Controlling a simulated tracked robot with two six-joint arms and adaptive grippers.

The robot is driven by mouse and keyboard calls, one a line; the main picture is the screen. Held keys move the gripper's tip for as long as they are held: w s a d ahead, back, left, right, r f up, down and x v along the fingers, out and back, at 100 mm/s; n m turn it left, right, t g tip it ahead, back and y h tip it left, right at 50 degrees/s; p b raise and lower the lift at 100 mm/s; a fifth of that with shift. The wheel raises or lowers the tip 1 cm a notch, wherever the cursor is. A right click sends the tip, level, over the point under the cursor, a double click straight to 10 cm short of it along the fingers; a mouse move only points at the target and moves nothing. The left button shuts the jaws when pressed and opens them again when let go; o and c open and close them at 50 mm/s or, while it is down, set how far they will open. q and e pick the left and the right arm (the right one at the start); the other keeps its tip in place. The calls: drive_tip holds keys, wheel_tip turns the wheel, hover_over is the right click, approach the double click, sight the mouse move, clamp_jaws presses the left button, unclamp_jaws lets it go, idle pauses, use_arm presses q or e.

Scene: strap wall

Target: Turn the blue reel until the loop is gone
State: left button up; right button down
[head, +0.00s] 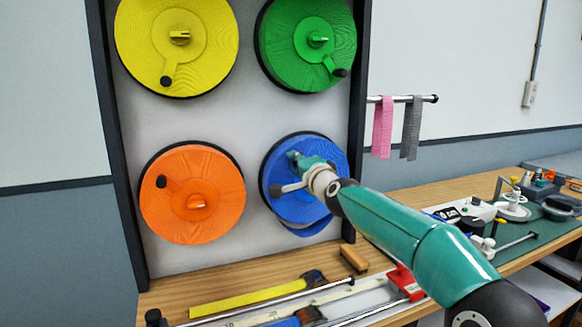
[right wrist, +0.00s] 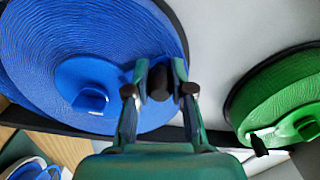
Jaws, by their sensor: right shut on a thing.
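The blue reel (head: 290,209) is at the lower right of the wall panel. A blue strap loop (head: 309,231) hangs slightly below its lower edge. My right gripper (head: 293,166) is at the reel's upper left and covers part of it. In the right wrist view, the ridged blue reel (right wrist: 70,40) fills the upper left, and my right gripper (right wrist: 159,88) is shut on the dark crank knob (right wrist: 158,80) near the rim. My left gripper is not in view.
A yellow reel (head: 205,55), a green reel (head: 290,60) and an orange reel (head: 215,170) share the panel. Pink (head: 382,130) and grey (head: 411,130) straps hang on a rod at right.

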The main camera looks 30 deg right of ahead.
drive_tip(key=shift+d, duration=0.15)
drive_tip(key=c, duration=1)
unclamp_jaws()
drive_tip(key=shift+d, duration=0.1)
drive_tip(key=s, duration=0.8)
drive_tip(key=s+a, duration=0.1)
drive_tip(key=s, duration=0.3)
drive_tip(key=shift+f, duration=0.1)
